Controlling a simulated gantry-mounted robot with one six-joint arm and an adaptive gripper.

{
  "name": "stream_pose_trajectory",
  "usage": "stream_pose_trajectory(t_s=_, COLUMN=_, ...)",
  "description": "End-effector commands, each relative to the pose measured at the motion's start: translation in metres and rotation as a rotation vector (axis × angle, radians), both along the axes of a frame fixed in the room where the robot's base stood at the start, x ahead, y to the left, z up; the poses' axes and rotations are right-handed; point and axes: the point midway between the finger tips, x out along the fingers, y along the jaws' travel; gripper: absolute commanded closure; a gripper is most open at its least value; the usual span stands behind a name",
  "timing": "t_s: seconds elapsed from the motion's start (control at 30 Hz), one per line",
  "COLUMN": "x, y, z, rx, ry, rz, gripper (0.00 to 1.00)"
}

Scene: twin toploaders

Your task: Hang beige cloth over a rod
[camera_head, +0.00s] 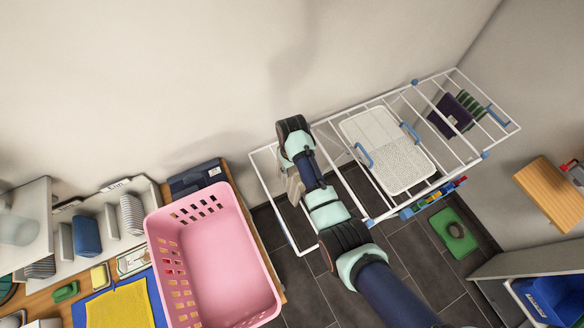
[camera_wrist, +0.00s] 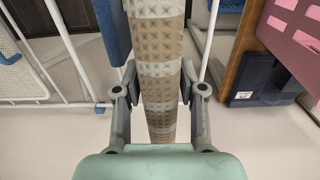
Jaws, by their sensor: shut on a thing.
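The beige cloth (camera_wrist: 160,100) is a long strip with a checked, dimpled pattern in the wrist view. It lies between the fingers of my gripper (camera_wrist: 159,80), which is shut on it. In the head view a small beige part of the cloth (camera_head: 294,187) shows beside my wrist, over the left end of the white drying rack (camera_head: 273,200). My arm hides the fingers and most of the cloth there. The rack has several thin white rods, and some of them show in the wrist view. Whether the cloth touches a rod I cannot tell.
A pink basket (camera_head: 158,222) stands on the counter left of the rack, near a dark blue box (camera_head: 196,178). A white tray (camera_head: 386,150) and a purple item (camera_head: 450,115) are on the rack's right part. A green item (camera_head: 454,232) lies on the dark floor.

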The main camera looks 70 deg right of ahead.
Motion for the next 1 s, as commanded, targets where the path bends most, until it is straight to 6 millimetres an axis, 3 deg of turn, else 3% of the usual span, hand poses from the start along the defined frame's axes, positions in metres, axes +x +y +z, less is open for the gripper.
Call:
stream_pose_trajectory(t_s=0.03, x=0.000, y=0.000, z=-0.013, rx=0.000, ry=0.000, rz=0.000, gripper=1.00)
stream_pose_trajectory(t_s=1.0, x=0.000, y=0.000, z=-0.124, rx=0.001, ry=0.001, rz=-0.001, gripper=1.00)
